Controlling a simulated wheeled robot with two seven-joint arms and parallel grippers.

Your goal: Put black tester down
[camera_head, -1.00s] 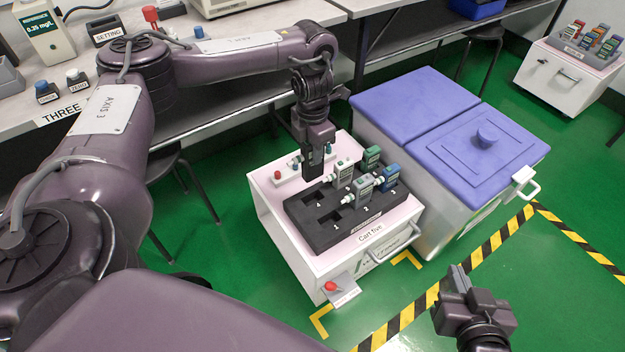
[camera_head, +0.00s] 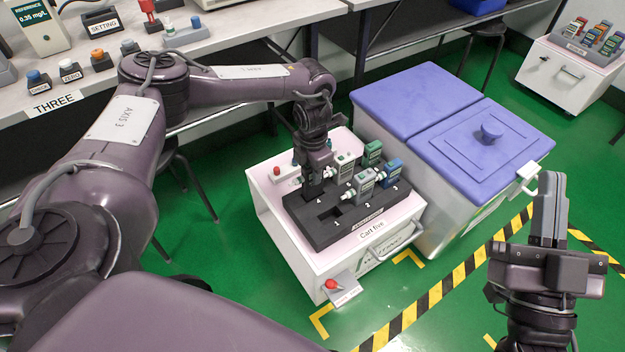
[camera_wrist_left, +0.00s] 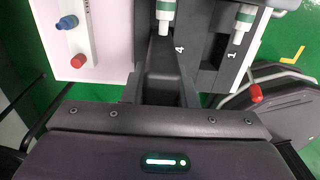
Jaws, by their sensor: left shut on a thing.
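My left gripper (camera_head: 313,190) points down at the black tray (camera_head: 345,232) on the white cart, over the slot marked 4. It is shut on a dark thing, taken to be the black tester; in the wrist view (camera_wrist_left: 165,65) dark shapes blend, so the tester's outline is unclear and how deep it sits cannot be told. Several other testers stand in the tray: a pale one (camera_head: 344,164), a green one (camera_head: 372,150), a grey one (camera_head: 362,183) and a blue one (camera_head: 390,172). The front slot beside number 1 looks empty. My right gripper (camera_head: 549,190) points up with fingers together, apart from everything.
The cart (camera_head: 285,240) has a red lever (camera_head: 332,284) at its front corner and a small bar with knobs (camera_head: 284,173) behind the tray. A blue-lidded bin (camera_head: 480,145) stands close on the right. The bench (camera_head: 100,90) is behind. Green floor lies in front.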

